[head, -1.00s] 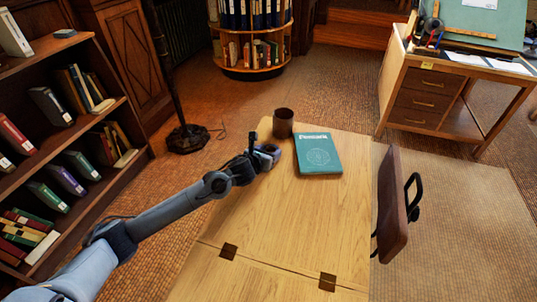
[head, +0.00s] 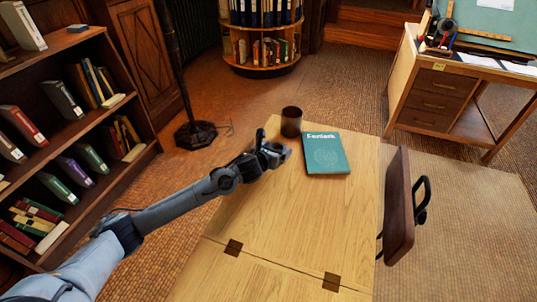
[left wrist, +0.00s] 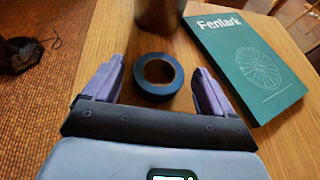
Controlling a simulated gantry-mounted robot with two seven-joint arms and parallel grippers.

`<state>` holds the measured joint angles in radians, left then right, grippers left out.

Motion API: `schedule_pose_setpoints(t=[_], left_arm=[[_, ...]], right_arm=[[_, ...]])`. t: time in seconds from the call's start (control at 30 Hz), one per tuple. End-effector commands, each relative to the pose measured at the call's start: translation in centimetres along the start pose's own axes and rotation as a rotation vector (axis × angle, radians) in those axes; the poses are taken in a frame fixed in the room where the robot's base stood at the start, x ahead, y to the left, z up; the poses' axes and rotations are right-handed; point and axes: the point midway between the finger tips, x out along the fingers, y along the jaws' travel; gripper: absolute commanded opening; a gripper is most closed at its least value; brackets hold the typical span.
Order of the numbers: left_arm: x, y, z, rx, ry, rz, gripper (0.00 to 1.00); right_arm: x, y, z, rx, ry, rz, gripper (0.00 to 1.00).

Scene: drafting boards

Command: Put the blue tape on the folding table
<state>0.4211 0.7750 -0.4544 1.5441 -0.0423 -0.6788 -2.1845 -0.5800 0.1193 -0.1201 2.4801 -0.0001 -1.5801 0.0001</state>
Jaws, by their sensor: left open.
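The blue tape (left wrist: 157,93) is a dark blue roll with a brown core, seen lying flat on the folding table (head: 290,215) in the left wrist view. My left gripper (left wrist: 159,66) is open, with one purple finger on each side of the tape and a gap to each. In the head view, my left gripper (head: 272,151) is low over the table's far left part and hides most of the tape. The folding table has a pale wood top with dark hinges across a seam. My right gripper is not in view.
A dark brown cup (head: 291,122) stands just beyond the gripper. A teal book (head: 326,153) lies to its right. A brown chair (head: 398,205) stands at the table's right edge. The near and middle tabletop is clear. A bookshelf (head: 120,60) stands left.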

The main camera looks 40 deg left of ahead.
Motion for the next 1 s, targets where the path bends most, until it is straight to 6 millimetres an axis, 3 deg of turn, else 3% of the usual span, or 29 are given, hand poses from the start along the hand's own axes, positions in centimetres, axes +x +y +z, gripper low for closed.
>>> schedule_pose_setpoints(t=[0.6, 0.8, 1.0], left_arm=[[-10.0, 0.1, 0.1, 0.004, 0.002, 0.0, 0.85], [-11.5, 0.0, 0.0, 0.002, 0.002, -0.001, 0.85], [-11.7, 0.0, 0.0, 0.001, 0.001, -0.001, 0.85]], right_arm=[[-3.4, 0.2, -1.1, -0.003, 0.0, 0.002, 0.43], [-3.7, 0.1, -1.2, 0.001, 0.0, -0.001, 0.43], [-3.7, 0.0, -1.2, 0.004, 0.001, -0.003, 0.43]])
